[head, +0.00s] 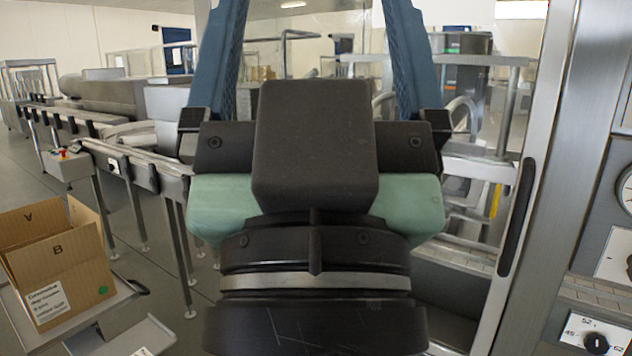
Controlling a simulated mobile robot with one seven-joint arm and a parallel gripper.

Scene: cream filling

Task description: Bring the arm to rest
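My gripper (317,12) fills the middle of the head view, with its dark body low and its two blue fingers pointing up. The fingers stand wide apart and run out of the top edge, so their very tips are cut off. Nothing shows between them except the far background. The gripper is open, and no held object is visible. The gripper body hides much of the middle of the scene.
An open cardboard box (62,268) marked A and B stands on a metal shelf (112,302) at lower left. A conveyor line (125,160) runs along the left. A steel cabinet with a dark handle (517,218), knobs (597,343) and a gauge (627,188) stands close at right.

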